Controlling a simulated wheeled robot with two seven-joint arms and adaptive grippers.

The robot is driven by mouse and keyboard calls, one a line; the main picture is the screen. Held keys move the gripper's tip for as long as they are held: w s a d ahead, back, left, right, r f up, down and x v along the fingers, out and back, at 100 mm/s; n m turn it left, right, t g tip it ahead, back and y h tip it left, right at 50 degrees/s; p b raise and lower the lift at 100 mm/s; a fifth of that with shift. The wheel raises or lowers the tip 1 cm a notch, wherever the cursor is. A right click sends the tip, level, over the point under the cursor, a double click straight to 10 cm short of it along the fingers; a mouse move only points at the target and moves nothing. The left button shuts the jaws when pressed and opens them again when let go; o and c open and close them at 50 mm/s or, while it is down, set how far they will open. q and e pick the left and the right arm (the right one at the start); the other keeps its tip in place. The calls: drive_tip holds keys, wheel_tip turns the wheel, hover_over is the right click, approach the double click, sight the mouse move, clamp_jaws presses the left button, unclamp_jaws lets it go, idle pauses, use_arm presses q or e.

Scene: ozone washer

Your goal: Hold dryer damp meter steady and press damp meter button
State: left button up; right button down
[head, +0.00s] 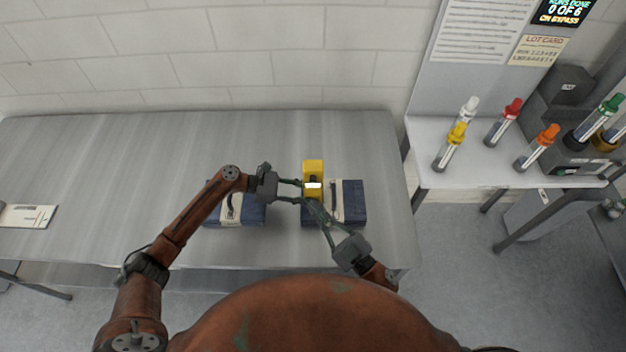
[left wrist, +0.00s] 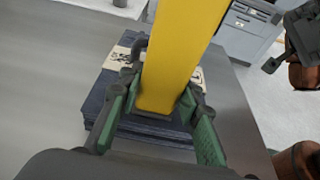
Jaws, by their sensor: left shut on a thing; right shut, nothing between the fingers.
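The damp meter is a yellow upright block (head: 313,168) with a bright white display, standing over the right blue bundle in the head view. It also fills the middle of the left wrist view (left wrist: 182,50). My left gripper (head: 300,191) comes in from the left and is shut on the meter, with green finger pads on both sides of it in the left wrist view. My right gripper (head: 310,204) is shut and empty, its fingertips close below the meter's display. I cannot tell whether they touch it. The button cannot be made out.
Two folded dark blue bundles with cream bands, a left one (head: 252,214) and a right one (head: 354,203), lie on the metal table (head: 120,160). A side bench (head: 470,176) at right carries several capped tubes.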

use_arm(q)
drive_tip(key=o, duration=0.9)
drive_tip(key=shift+o, duration=0.2)
